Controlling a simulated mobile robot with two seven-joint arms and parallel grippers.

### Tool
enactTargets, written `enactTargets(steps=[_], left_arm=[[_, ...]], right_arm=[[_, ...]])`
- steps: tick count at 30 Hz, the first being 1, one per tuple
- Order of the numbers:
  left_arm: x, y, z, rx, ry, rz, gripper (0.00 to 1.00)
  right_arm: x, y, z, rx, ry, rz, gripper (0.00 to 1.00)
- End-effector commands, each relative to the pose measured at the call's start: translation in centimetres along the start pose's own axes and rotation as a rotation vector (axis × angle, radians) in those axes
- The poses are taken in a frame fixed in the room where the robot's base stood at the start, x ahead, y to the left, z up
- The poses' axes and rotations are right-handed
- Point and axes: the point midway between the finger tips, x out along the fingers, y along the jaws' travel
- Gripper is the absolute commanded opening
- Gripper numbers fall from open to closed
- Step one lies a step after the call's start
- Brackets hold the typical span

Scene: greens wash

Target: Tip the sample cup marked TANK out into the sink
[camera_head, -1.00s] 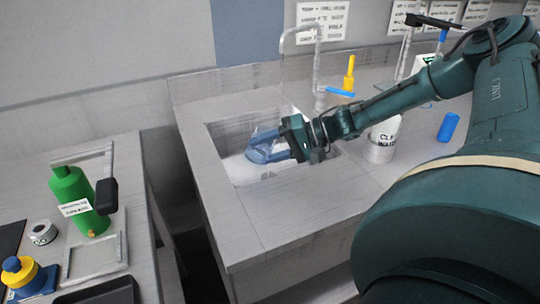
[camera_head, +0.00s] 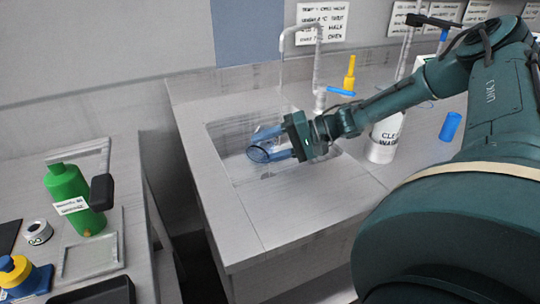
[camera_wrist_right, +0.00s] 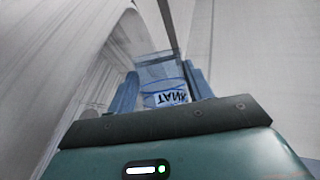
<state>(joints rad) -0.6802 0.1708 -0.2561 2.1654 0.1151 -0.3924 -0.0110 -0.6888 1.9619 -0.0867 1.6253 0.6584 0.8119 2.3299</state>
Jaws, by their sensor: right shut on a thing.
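The sample cup (camera_head: 258,153) is clear bluish and lies tilted on its side in my right gripper (camera_head: 268,144), its round rim facing left and down. The cup shows in the right wrist view (camera_wrist_right: 160,72), between both blue fingers, with the label TANK (camera_wrist_right: 171,97) upside down. The right gripper is shut on it and holds it over the sink basin (camera_head: 225,135). Whether liquid is in the cup cannot be told. My left gripper is not in view.
A tap (camera_head: 318,70) with a blue lever (camera_head: 341,92) stands behind the basin. A white wash bottle (camera_head: 383,140) and a blue cylinder (camera_head: 449,127) are to the right. A green bottle (camera_head: 68,185) stands on the left bench. The front counter (camera_head: 290,205) is clear.

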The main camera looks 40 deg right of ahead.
Motion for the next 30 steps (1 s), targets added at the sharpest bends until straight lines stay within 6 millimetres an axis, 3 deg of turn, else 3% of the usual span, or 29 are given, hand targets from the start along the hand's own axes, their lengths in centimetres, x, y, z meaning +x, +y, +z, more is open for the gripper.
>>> enactTargets(steps=[30], left_arm=[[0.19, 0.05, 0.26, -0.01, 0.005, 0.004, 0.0]], right_arm=[[-0.3, -0.48, -0.37, 0.097, -0.034, -0.042, 0.27]])
